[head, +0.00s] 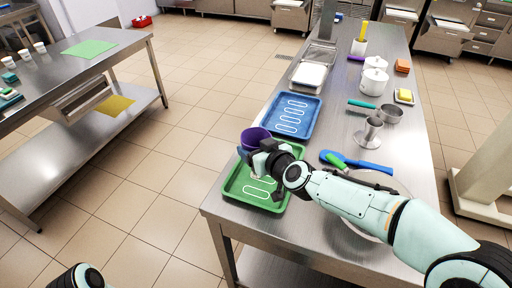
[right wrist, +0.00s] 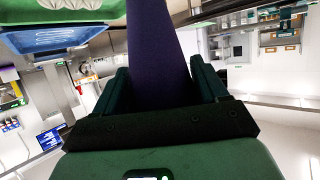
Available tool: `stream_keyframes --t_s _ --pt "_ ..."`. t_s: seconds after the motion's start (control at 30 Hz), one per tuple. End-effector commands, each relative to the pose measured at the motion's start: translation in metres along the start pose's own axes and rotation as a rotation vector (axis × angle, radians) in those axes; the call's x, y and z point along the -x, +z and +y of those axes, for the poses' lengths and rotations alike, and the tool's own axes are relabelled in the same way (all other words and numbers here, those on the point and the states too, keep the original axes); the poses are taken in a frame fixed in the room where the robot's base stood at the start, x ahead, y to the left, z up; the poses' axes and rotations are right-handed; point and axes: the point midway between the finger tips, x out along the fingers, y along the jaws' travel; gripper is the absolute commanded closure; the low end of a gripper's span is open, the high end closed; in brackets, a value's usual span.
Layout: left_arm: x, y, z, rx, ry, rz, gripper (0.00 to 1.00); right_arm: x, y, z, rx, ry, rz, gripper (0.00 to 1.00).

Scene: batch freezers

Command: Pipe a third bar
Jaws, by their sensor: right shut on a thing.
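My right gripper (head: 262,152) is shut on a purple piping bag (head: 254,138) above the far part of a green tray (head: 229,189). In the right wrist view the bag (right wrist: 150,45) runs between the two fingers (right wrist: 158,90). A white piped loop (head: 257,189) lies on the near part of the green tray. The gripper hides much of the tray's far part, and the bag's tip is hard to make out. A blue tray (head: 317,118) just beyond bears several white piped loops. My left gripper is out of view.
A blue spatula-like tool (head: 372,168), a metal stand (head: 370,133) and a saucepan (head: 390,114) are right of the trays. White lidded pots (head: 374,82) stand farther back. A second steel table (head: 100,66) is at left, across open floor.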

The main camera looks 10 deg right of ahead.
Motion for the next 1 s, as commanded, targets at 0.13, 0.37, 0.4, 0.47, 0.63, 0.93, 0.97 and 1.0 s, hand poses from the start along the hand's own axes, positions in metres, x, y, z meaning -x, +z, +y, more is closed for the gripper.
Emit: stream_keyframes --t_s 0.13,0.37,0.4,0.47,0.63,0.93,0.97,1.0 --pt "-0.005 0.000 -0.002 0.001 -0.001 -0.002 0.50 0.004 0.002 0.004 0.000 0.002 0.002 0.57" --pt "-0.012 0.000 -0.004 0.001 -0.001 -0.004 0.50 0.010 0.005 0.010 0.000 0.002 0.001 0.57" --pt "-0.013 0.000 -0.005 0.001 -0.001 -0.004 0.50 0.011 0.005 0.011 -0.001 0.002 0.001 0.57" --pt "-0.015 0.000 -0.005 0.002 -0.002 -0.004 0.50 0.013 0.006 0.013 -0.001 0.002 0.001 0.57" --pt "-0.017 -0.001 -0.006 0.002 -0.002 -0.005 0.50 0.016 0.007 0.015 0.000 0.001 0.000 0.57" --pt "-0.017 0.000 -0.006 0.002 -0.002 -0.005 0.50 0.016 0.006 0.015 0.000 0.001 0.000 0.57" --pt "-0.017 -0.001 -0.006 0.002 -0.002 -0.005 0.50 0.016 0.006 0.015 0.000 0.001 0.000 0.57" --pt "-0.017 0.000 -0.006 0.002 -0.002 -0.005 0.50 0.016 0.006 0.015 0.000 0.001 0.000 0.57"
